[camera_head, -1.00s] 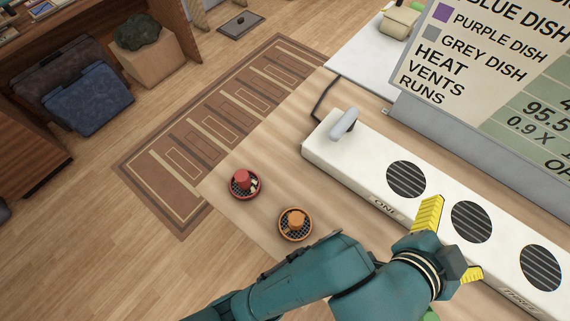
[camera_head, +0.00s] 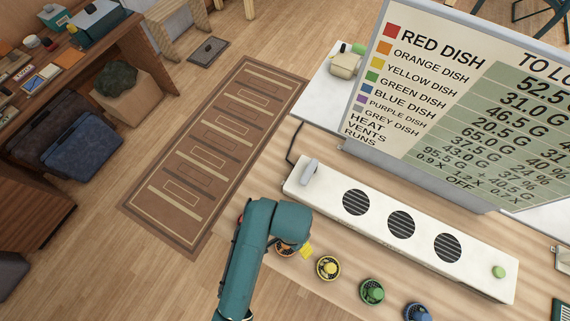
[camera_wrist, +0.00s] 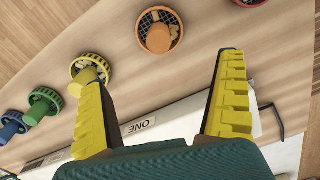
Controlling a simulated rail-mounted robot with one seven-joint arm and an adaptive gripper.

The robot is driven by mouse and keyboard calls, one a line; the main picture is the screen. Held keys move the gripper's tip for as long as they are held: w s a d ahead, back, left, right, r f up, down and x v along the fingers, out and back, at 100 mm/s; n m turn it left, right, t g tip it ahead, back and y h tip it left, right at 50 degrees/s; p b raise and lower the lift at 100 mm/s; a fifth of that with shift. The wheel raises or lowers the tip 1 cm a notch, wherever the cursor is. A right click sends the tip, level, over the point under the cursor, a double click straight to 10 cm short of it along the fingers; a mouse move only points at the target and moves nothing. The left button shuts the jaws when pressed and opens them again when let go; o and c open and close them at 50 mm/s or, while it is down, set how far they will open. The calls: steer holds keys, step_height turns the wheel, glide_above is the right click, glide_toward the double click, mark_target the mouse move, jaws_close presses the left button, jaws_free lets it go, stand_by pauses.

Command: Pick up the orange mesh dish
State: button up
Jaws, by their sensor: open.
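The orange mesh dish (camera_wrist: 174,20) stands on the wooden table at the top middle of the wrist view, with an orange knob-like piece and pale bits in it. My gripper (camera_wrist: 160,72) is open and empty; its two yellow fingers are spread wide. The dish lies beyond the fingertips, roughly in line with the gap between them, with no visible contact. In the head view, the orange dish (camera_head: 284,250) is mostly hidden by my arm, and one yellow finger of my gripper (camera_head: 306,252) shows right beside it.
The yellow dish (camera_wrist: 76,65) stands close by the left fingertip, overlapping it in view. Green (camera_head: 372,291) and blue (camera_head: 417,312) dishes follow along the table. Part of the red dish (camera_wrist: 250,3) shows at the top right. The white vent panel (camera_head: 325,203) lies behind the row.

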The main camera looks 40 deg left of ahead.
mark_target(286, 245)
step_height(286, 245, down, 7)
steer(key=shift+r, duration=0.1)
steer(key=f, duration=0.2)
steer(key=s+f, duration=0.1)
steer(key=f, duration=0.1)
steer(key=shift+s+a+f, duration=0.1)
steer(key=shift+s+f, duration=0.1)
steer(key=shift+f, duration=0.2)
steer(key=shift+w+f, duration=0.1)
steer(key=shift+f, duration=0.3)
steer(key=c, duration=1.2)
